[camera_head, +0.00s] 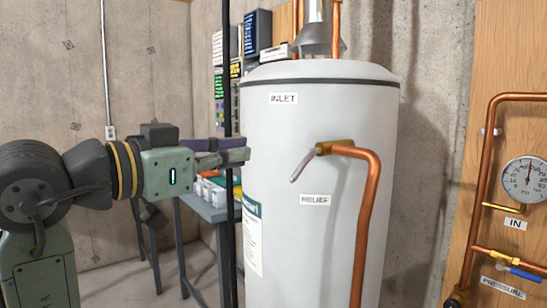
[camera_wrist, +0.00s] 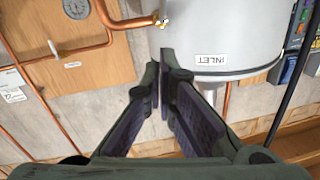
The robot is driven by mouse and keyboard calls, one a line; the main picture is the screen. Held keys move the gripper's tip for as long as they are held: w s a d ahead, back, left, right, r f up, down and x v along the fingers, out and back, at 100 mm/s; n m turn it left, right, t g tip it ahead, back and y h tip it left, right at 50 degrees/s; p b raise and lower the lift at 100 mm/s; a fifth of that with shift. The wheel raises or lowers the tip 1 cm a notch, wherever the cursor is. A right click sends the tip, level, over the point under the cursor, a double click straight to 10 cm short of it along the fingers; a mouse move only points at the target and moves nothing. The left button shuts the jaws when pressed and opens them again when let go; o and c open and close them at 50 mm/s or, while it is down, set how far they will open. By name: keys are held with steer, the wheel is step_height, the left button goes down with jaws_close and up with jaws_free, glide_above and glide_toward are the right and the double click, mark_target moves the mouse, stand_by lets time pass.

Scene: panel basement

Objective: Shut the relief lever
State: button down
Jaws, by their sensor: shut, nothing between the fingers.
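The relief lever (camera_head: 302,166) is a thin silver handle on the brass relief valve (camera_head: 336,147), on the front of the white water heater (camera_head: 285,120). It slants down and left from the valve, above the RELIEF label (camera_head: 314,200). My gripper (camera_head: 244,148) is shut and empty, left of the lever and apart from it in the head view. In the wrist view my fingertips (camera_wrist: 160,68) meet near the middle, with the brass valve (camera_wrist: 160,20) beyond them near the top edge. The lever is too small to tell clearly there.
A copper pipe (camera_head: 372,210) runs down from the valve. A wooden panel (camera_head: 500,55) with a gauge (camera_head: 525,180) and a blue-handled valve (camera_head: 524,274) stands at right. A dark vertical pole (camera_head: 227,80) and a workbench (camera_head: 205,210) are at left.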

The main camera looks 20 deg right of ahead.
steer(key=shift+d, duration=0.2)
steer(key=p, duration=0.3)
glide_toward(308, 159)
step_height(308, 159, up, 4)
steer(key=d, duration=0.1)
steer(key=w+d+f, duration=0.1)
steer(key=w+d+f+p, duration=0.1)
steer(key=d+f, duration=0.1)
steer(key=shift+w+f, duration=0.1)
steer(key=shift+f, duration=0.15)
steer(key=shift+f, duration=0.1)
steer(key=shift+d+f+h+b, duration=0.1)
steer(key=shift+f+h+b, duration=0.2)
steer(key=shift+b, duration=0.35)
